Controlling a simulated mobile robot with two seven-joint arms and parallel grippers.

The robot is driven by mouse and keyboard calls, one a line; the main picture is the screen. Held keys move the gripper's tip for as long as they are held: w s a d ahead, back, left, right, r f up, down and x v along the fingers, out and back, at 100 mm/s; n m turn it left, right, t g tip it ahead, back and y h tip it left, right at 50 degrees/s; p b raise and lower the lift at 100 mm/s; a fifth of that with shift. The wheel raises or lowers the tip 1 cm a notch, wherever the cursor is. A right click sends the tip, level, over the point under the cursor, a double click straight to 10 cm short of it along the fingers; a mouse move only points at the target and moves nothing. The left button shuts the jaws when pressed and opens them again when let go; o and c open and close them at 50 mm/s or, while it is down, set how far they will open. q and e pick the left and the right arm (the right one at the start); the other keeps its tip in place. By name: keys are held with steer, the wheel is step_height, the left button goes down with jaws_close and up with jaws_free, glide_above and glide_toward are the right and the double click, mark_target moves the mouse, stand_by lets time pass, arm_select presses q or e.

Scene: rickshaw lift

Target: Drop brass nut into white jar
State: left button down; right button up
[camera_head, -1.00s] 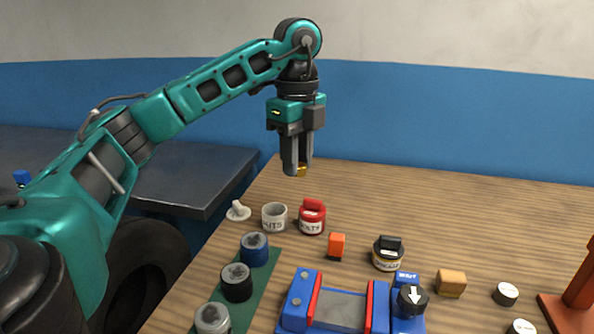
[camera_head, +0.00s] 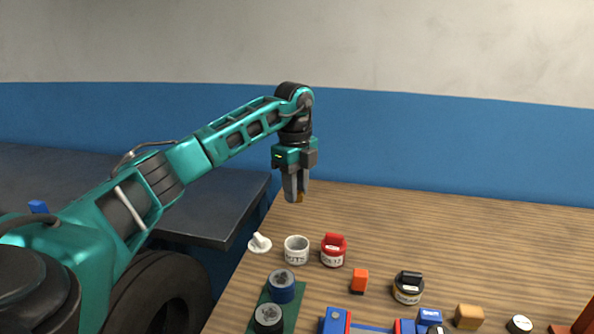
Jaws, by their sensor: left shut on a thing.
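My left gripper (camera_head: 294,199) points down above the back left part of the wooden table. It is shut on a small brass nut (camera_head: 299,197), of which only a bit shows at the fingertips. The white jar (camera_head: 296,250) stands open and upright on the table below the gripper, with lettering on its front. The gripper is clearly above the jar and apart from it. A white lid with a knob (camera_head: 259,243) lies just left of the jar. My right gripper is not in view.
A red lidded jar (camera_head: 333,250) stands close to the right of the white jar. An orange block (camera_head: 359,281) and a black-lidded jar (camera_head: 408,287) stand farther right. Dark-topped cylinders sit on a green mat (camera_head: 291,317) in front. The table's back right is clear.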

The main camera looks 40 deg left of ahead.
arm_select(q)
step_height(320, 180, down, 7)
steer(key=a+b, duration=0.1)
steer(key=shift+a, duration=0.4)
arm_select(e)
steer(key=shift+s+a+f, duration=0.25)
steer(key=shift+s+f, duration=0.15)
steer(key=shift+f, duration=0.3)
arm_select(q)
steer(key=shift+f, duration=0.1)
steer(key=c, duration=0.8)
jaws_free()
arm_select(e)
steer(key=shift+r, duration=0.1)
arm_select(q)
step_height(320, 180, up, 13)
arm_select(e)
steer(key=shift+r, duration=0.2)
arm_select(q)
steer(key=shift+s+f, duration=0.1)
